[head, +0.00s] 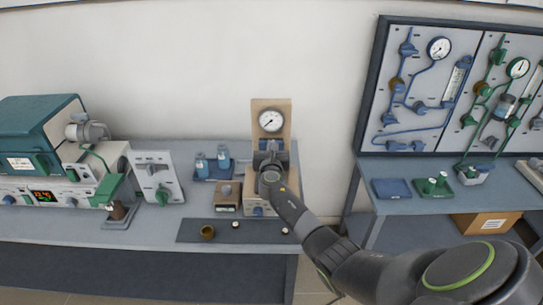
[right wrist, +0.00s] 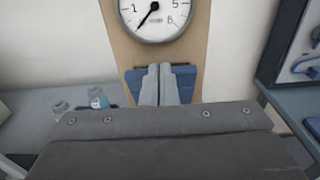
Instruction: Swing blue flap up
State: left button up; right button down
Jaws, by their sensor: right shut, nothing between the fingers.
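The blue flap (right wrist: 186,79) is on the tan upright panel, just below the round pressure gauge (right wrist: 155,15). My right gripper (right wrist: 159,84) is in front of the flap, its two grey fingers together and pointing up with nothing between them. The fingers hide the middle of the flap, and blue shows on both sides. Whether they touch it I cannot tell. In the head view my right gripper (head: 269,164) covers most of the panel below the gauge (head: 271,121). My left gripper is not in view.
A furnace with a teal lid (head: 40,120) is further left. A dark mat (head: 190,231) holds small parts in front. A pipe board (head: 375,95) stands at right above another table.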

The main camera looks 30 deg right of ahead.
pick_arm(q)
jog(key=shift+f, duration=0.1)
pick_arm(e)
jog(key=shift+w+d+r, duration=0.3)
jog(key=shift+w, duration=0.2)
jog(key=shift+w+d+r, duration=0.25)
jog(key=shift+w+d, duration=0.05)
jog(key=shift+w, duration=0.2)
jog(key=shift+r, duration=0.1)
